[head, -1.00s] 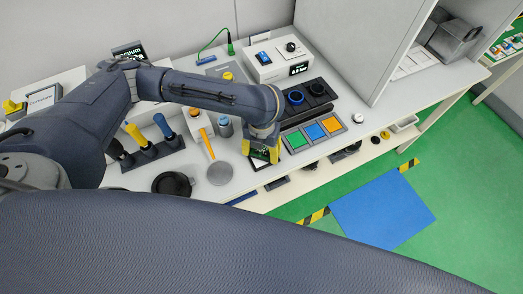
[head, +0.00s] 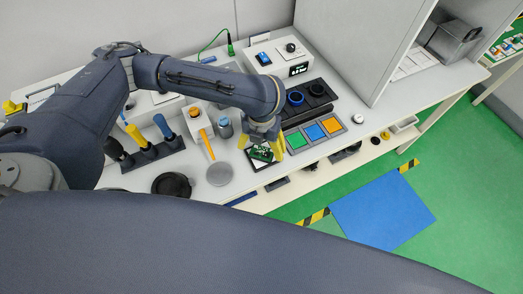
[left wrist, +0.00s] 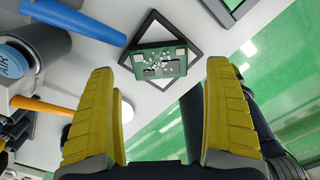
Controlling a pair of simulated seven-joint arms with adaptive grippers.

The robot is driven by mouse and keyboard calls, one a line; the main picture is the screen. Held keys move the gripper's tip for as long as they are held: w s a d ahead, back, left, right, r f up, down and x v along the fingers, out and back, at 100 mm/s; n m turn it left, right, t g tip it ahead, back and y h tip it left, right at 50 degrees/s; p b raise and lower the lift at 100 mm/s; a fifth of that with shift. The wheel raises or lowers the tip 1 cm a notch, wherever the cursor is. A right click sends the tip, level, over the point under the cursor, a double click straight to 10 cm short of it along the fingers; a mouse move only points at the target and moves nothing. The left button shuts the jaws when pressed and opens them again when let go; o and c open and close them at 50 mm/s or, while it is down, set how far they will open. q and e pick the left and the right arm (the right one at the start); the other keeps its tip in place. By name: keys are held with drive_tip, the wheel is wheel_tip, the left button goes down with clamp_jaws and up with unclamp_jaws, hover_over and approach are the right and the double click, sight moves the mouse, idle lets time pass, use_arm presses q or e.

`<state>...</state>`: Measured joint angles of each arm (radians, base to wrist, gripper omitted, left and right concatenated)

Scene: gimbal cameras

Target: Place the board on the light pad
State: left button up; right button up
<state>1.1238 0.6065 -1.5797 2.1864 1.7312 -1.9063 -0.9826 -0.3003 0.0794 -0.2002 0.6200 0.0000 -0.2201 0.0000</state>
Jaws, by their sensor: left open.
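The green circuit board (head: 262,153) lies over the light pad (head: 257,164), a pale square with a dark border near the bench's front edge. In the left wrist view the board (left wrist: 160,62) is turned a little relative to the pad (left wrist: 153,31) and covers its nearer part; I cannot tell whether it lies fully flat. My left gripper (head: 264,143) has its yellow fingers spread, just above and beside the board. In the left wrist view the gripper (left wrist: 160,95) has nothing between its fingers. My right gripper is not in view.
Green, blue and orange pads (head: 314,131) stand just right of the board. A grey disc (head: 219,173), a black round dish (head: 172,185) and a tool rack (head: 150,153) are to the left. A control box (head: 280,57) stands behind. The bench's front edge is close.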

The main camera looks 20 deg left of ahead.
sight(262, 153)
use_arm(q)
wheel_tip(262, 153, up, 9)
idle(0.5)
idle(0.3)
